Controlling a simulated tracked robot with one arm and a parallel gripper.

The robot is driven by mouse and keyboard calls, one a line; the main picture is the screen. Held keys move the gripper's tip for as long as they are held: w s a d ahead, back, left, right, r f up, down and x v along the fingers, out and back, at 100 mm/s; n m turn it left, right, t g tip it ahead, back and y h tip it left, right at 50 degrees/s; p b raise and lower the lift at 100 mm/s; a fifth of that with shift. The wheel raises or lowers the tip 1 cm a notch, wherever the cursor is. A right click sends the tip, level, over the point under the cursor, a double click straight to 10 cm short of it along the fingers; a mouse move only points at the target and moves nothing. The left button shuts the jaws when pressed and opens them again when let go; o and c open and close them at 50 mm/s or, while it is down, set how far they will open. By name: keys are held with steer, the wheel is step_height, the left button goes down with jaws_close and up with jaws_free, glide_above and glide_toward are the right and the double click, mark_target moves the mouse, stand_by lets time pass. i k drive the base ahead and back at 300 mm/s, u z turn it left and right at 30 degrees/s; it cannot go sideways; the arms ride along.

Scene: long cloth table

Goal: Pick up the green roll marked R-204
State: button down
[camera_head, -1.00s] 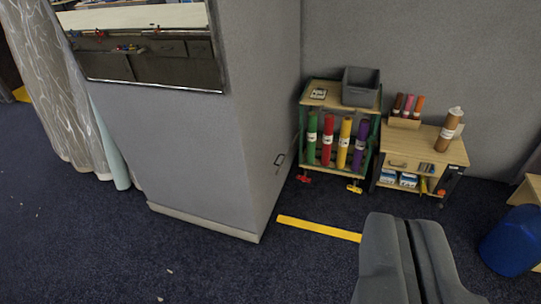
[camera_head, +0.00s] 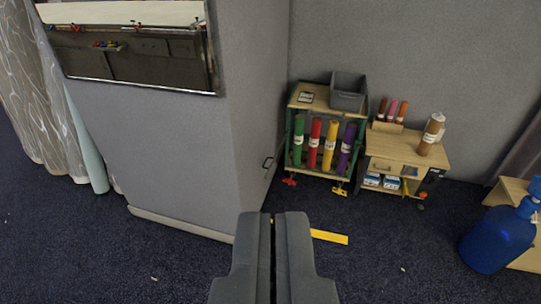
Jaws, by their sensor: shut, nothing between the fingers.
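A green roll (camera_head: 298,140) with a white label stands upright at the left end of a row of rolls in a small wooden rack (camera_head: 307,104). The label's text is too small to read. Beside it, to its right, stand a red roll (camera_head: 314,142), a yellow roll (camera_head: 329,147) and a purple roll (camera_head: 346,149). My gripper (camera_head: 272,218) is shut and empty at the bottom middle of the view. It is well short of the rack and apart from the rolls.
A grey bin (camera_head: 348,91) sits on the rack. A wooden cart (camera_head: 405,149) with a brown roll (camera_head: 431,134) stands to its right. A grey wall block (camera_head: 250,110) rises left of the rack. A blue bottle (camera_head: 496,240) is at right.

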mark_target(299, 122)
steer(key=i, duration=1)
steer(key=z, duration=0.05)
